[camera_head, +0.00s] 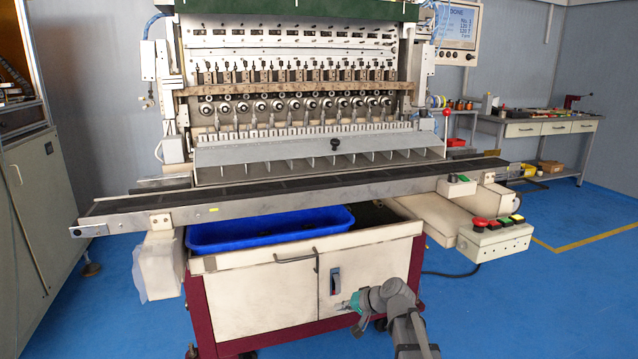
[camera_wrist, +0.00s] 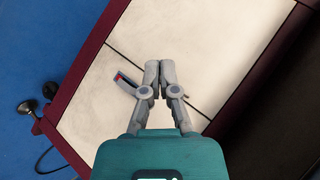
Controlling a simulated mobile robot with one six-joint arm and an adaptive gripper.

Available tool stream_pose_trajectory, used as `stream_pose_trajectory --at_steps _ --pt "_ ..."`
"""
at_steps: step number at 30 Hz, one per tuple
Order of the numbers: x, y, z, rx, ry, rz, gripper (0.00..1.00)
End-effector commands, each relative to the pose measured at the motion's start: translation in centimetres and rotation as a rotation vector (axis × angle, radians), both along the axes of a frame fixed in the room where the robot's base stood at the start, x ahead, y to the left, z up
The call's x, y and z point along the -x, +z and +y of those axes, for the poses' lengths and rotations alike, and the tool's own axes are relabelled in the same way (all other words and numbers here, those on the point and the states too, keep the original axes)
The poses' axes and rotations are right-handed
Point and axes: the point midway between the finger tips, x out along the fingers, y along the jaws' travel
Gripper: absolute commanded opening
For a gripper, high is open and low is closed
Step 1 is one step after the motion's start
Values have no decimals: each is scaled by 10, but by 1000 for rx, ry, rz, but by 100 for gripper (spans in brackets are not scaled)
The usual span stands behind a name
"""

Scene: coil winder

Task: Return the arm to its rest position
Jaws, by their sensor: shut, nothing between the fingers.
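My gripper (camera_wrist: 159,82) is shut with nothing between its fingers. In the wrist view its two fingertips meet in front of the white cabinet doors (camera_wrist: 205,45) of the machine base. In the head view my gripper (camera_head: 345,305) is low at the front of the cabinet, just right of the dark switch (camera_head: 335,279) on the door. Whether it touches the door cannot be told. My arm comes in from the bottom right of the head view.
The coil winder (camera_head: 300,90) stands above the cabinet, with a dark conveyor (camera_head: 300,187) across its front. A blue tray (camera_head: 270,230) sits under the conveyor. A control box with buttons (camera_head: 494,240) juts out at right. The blue floor (camera_head: 540,310) at right is clear.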

Motion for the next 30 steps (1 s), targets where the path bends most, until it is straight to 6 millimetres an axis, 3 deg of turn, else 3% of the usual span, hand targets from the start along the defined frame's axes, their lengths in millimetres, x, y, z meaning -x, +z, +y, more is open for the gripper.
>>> stream_pose_trajectory --at_steps 1,12,21,30 --pt "18 -6 -3 59 24 21 0" --pt "118 -51 -49 501 162 215 0" --pt "166 -60 -85 725 199 332 0" --pt "195 -53 -108 860 211 410 0"
